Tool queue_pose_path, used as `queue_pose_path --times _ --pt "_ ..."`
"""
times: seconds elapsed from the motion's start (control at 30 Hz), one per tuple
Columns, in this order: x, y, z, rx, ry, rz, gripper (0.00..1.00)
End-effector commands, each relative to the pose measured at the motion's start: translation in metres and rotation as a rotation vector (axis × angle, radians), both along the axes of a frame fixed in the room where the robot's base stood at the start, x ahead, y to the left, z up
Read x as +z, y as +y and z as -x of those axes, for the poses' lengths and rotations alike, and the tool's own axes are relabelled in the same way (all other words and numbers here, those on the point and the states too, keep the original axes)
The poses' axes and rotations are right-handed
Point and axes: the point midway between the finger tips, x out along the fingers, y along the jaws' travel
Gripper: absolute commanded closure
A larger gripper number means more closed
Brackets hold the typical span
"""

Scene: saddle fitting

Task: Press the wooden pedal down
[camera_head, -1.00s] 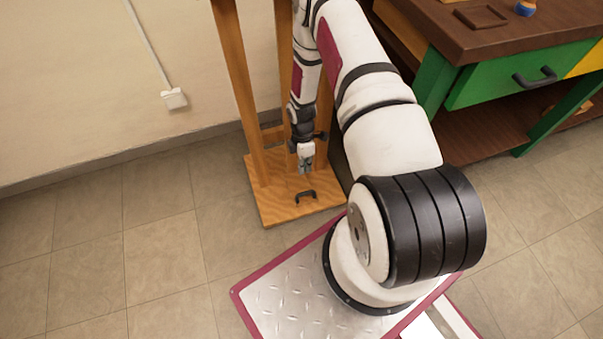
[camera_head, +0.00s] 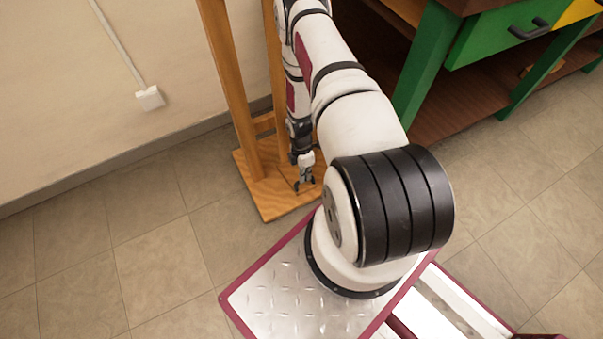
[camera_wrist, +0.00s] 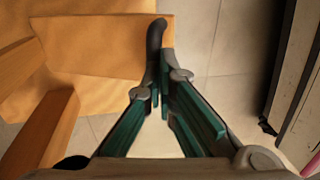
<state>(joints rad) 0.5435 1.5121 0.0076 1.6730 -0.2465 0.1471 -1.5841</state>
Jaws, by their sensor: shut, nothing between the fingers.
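In the head view my gripper (camera_head: 304,186) points down low over the wooden base (camera_head: 268,207) of the stand. There the gripper and arm hide much of the pedal, and how far it is pressed does not show clearly.
Wooden posts (camera_head: 232,95) rise from the base beside my arm. A dark workbench with a green drawer (camera_head: 500,38) stands at the right. A wall socket (camera_head: 150,98) is on the wall at the left. Tiled floor (camera_head: 150,250) is clear in front of the stand.

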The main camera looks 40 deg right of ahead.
Motion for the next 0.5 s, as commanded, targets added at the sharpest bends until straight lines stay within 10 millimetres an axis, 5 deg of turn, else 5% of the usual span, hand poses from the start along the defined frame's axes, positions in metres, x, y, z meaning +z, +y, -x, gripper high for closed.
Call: queue_pose_path --times 0.23,0.5 --pt "-0.005 0.001 0.004 0.0 0.003 -0.001 1.0" --pt "-0.056 0.011 0.036 0.0 0.004 -0.002 1.0"
